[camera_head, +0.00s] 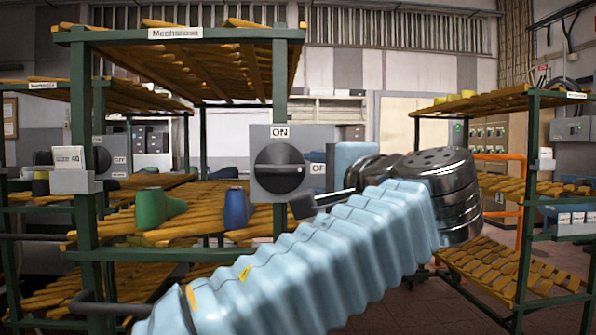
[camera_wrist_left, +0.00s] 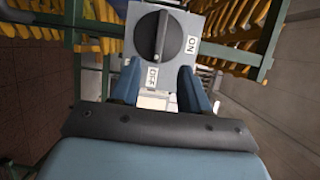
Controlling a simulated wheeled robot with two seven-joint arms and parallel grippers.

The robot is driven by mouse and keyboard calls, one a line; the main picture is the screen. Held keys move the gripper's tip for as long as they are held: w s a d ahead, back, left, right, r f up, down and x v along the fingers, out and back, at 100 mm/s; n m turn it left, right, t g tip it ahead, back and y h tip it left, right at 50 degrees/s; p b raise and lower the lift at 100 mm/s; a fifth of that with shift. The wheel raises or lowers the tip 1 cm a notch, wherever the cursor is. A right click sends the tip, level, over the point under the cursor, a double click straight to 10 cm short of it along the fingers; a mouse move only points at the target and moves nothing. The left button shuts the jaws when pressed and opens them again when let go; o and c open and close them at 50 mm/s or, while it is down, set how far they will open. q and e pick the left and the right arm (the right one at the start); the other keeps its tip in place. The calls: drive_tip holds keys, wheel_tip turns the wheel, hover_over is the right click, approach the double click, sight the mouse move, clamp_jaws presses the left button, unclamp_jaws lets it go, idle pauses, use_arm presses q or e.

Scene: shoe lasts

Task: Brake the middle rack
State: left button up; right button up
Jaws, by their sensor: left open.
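The middle rack (camera_head: 103,205) is a green metal frame with wooden slat shelves. A grey switch box (camera_head: 258,133) with a round black knob (camera_head: 279,169) is on its front post. ON is above the knob and OFF to its right. The knob's grip bar lies level, along the OFF direction. In the left wrist view the knob (camera_wrist_left: 160,38) has its bar upright, in line with the OFF label. My left gripper (camera_wrist_left: 158,72) is open and empty, its fingers just short of the knob, with the OFF label between them. In the head view my left gripper (camera_head: 314,199) is partly hidden by my arm. My right gripper is out of view.
Green (camera_head: 152,207) and blue (camera_head: 237,208) shoe lasts stand on the rack's shelf. Another rack with its own switch (camera_head: 101,160) is at the left. A further rack (camera_head: 531,175) stands at the right, with floor between.

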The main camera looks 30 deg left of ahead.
sight(282, 170)
use_arm(q)
drive_tip(key=p+x, duration=0.2)
drive_tip(key=x, duration=0.8)
drive_tip(key=shift+w+a, duration=0.2)
drive_tip(key=shift+a, duration=0.1)
drive_tip(key=shift+p+x, duration=0.35)
drive_tip(key=shift+x, duration=0.4)
clamp_jaws()
